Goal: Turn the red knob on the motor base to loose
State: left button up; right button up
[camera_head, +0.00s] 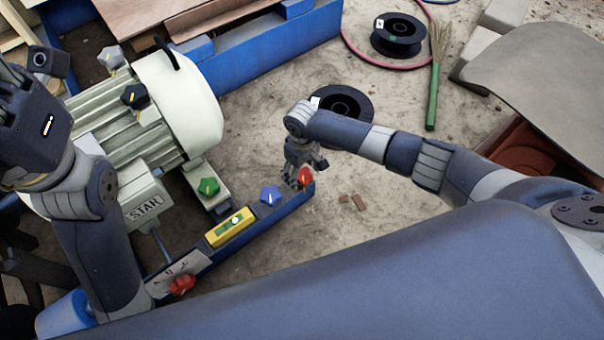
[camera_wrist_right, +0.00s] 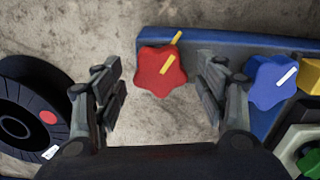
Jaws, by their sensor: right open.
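The red knob (camera_head: 304,177) sits at the right end of the blue motor base (camera_head: 296,203). In the right wrist view the red knob (camera_wrist_right: 158,72) is star-shaped with a yellow pointer mark on it, and a second yellow mark lies on the base beside it. My right gripper (camera_head: 297,173) is at this knob. In the wrist view its fingers are spread on the knob's left and right, with a gap on both sides. Contact is not visible. My left arm is at the left edge of the head view; its fingertips cannot be made out.
A blue knob (camera_head: 270,195), a yellow level (camera_head: 230,227) and a green knob (camera_head: 208,187) are beside the red knob. Another red knob (camera_head: 181,284) is at the base's near end. The motor (camera_head: 180,100) stands behind. A black spool (camera_head: 356,100) lies on the floor.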

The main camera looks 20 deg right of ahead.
jog(key=shift+f, duration=0.15)
jog(key=c, duration=1.1)
jog(key=shift+o, duration=0.2)
